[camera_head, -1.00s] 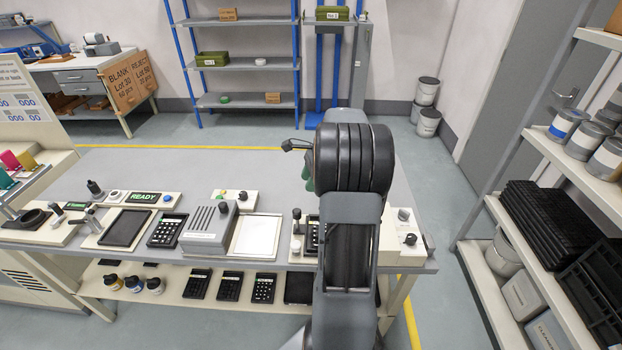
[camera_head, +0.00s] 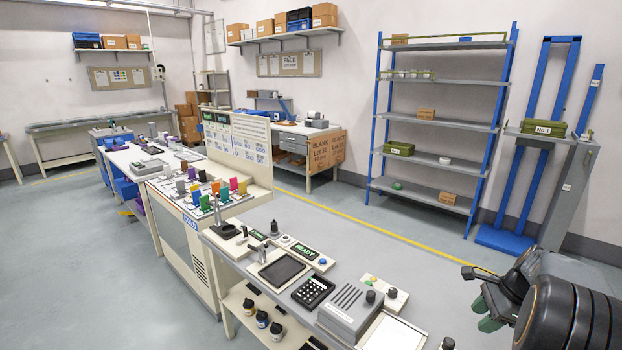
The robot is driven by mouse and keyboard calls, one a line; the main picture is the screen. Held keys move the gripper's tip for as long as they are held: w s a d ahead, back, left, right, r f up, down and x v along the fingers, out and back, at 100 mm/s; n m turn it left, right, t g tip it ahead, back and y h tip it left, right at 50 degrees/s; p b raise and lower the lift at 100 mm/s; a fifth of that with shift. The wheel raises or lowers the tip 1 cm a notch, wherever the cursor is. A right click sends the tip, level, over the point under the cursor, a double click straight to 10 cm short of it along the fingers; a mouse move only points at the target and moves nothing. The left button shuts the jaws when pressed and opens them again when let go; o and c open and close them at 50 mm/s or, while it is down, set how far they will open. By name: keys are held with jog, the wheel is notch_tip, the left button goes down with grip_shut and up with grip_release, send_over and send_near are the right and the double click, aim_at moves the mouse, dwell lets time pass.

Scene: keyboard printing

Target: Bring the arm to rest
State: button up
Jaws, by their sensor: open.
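My arm shows at the lower right of the head view, its dark rounded links filling the corner. My gripper (camera_head: 486,304) is at the left end of these links, with a dark jaw part above and green pads below. It is open, and I see nothing between its fingers. The rest of the arm is cut off by the picture's edge.
The bench holds a keypad (camera_head: 312,291), a grey ribbed device (camera_head: 350,308) and a READY display (camera_head: 305,251). A blue-posted shelf (camera_head: 447,125) and a blue lift column (camera_head: 551,120) stand behind.

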jog(key=s+a+r+n+h, duration=0.1)
jog(key=s+a+n, duration=0.3)
jog(key=a+n, duration=0.3)
jog(key=s+a+r+n+t+h, duration=0.1)
jog(key=s+a+r+n, duration=0.1)
jog(key=a+n, duration=0.5)
jog(key=s+a+r+n+t+h, duration=0.1)
jog(key=s+a+n, duration=0.4)
jog(key=a, duration=0.8)
jog(key=shift+s+r+n+h, duration=0.35)
jog(key=shift+r+n, duration=0.4)
jog(key=shift+n, duration=0.35)
jog(key=shift+a, duration=0.15)
